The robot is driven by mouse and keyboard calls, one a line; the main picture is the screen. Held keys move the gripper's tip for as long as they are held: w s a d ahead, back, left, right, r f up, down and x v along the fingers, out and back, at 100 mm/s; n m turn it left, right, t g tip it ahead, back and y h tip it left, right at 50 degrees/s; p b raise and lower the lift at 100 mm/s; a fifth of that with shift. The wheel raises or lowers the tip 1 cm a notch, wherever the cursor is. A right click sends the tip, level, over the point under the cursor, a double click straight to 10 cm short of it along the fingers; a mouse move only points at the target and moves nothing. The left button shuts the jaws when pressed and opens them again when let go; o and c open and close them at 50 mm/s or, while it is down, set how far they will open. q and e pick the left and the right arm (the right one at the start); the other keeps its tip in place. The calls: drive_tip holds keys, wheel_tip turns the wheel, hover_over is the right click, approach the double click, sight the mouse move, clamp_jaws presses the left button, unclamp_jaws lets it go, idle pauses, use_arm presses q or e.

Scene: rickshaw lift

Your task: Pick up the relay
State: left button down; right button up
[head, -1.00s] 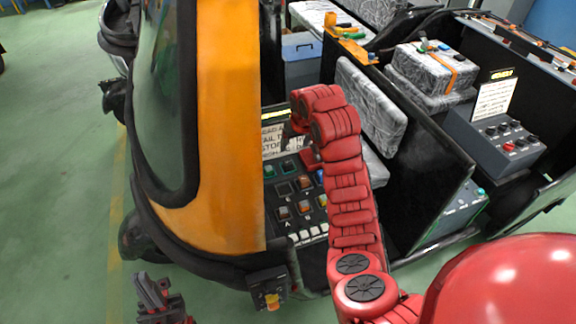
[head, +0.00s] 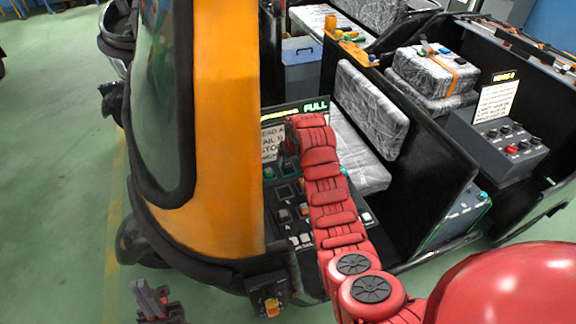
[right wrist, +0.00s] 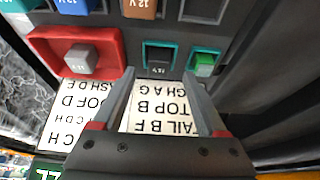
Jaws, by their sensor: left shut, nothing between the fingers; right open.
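Several small coloured blocks sit in sockets of a dark panel inside the orange-framed vehicle; I cannot tell for sure which is the relay. In the right wrist view, a dark block marked 12 V (right wrist: 159,57) sits in a teal-framed socket just beyond and between the fingertips of my right gripper (right wrist: 158,78). A blue block (right wrist: 77,5), a brown block (right wrist: 138,7) and a green block (right wrist: 203,62) are around it. My right gripper is open and empty; it also shows at the panel in the head view (head: 288,150). My left gripper (head: 150,292) is shut and empty, low outside the vehicle.
A red-framed grey button (right wrist: 80,62) is left of the dark block. White lettered cards (right wrist: 152,108) lie beneath my right fingers. The vehicle's orange pillar (head: 228,130) and padded grey seats (head: 370,105) flank the panel. Green floor (head: 55,190) is free at left.

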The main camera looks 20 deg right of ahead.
sight(288, 164)
drive_tip(key=shift+w+d+f+p, duration=0.1)
drive_tip(key=shift+w+f+p, duration=0.3)
drive_tip(key=shift+w+p, duration=0.1)
drive_tip(key=shift+x, duration=1.2)
drive_tip(key=shift+s, duration=0.1)
clamp_jaws()
